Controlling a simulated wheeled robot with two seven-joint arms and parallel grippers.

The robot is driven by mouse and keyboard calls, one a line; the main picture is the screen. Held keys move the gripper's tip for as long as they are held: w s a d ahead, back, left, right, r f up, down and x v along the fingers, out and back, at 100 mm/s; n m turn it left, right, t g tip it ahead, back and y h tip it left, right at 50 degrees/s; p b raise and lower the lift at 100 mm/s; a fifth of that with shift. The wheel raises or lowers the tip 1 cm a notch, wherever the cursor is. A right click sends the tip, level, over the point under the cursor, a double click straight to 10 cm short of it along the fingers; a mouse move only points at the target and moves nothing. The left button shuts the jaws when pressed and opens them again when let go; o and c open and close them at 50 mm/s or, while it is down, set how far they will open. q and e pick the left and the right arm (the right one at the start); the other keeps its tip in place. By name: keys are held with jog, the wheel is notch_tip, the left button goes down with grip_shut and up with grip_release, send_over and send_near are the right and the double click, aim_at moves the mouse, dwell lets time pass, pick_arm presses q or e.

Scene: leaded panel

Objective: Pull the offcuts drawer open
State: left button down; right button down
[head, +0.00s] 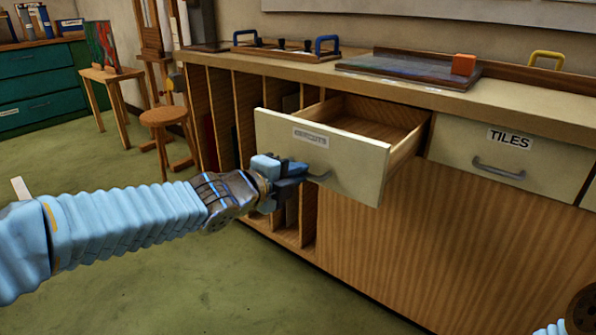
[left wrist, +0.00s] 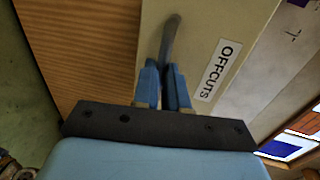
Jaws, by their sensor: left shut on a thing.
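The offcuts drawer (head: 345,165) has a cream front with a label and stands pulled out from the bench, its wooden inside showing from above. In the left wrist view its front (left wrist: 200,40) carries the label OFFCUTS. My left gripper (head: 300,174) is at the drawer front, shut on the dark bar handle (left wrist: 170,38). Part of the handle (head: 319,177) shows just beyond the fingers in the head view. My right gripper does not show; only a bit of my right arm is at the lower right corner of the head view.
A shut drawer labelled TILES (head: 510,158) is to the right. The bench top (head: 500,98) bears a dark board with an orange block (head: 463,64). A stool (head: 168,125) stands at the back left. The green floor (head: 190,270) in front is clear.

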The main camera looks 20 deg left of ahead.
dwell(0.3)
pick_arm(q)
jog(key=c, duration=1.2)
grip_release()
jog(key=p+v, duration=0.7)
jog(key=v, duration=0.7)
jog(key=shift+f, duration=0.1)
jog(key=shift+d+f, duration=0.1)
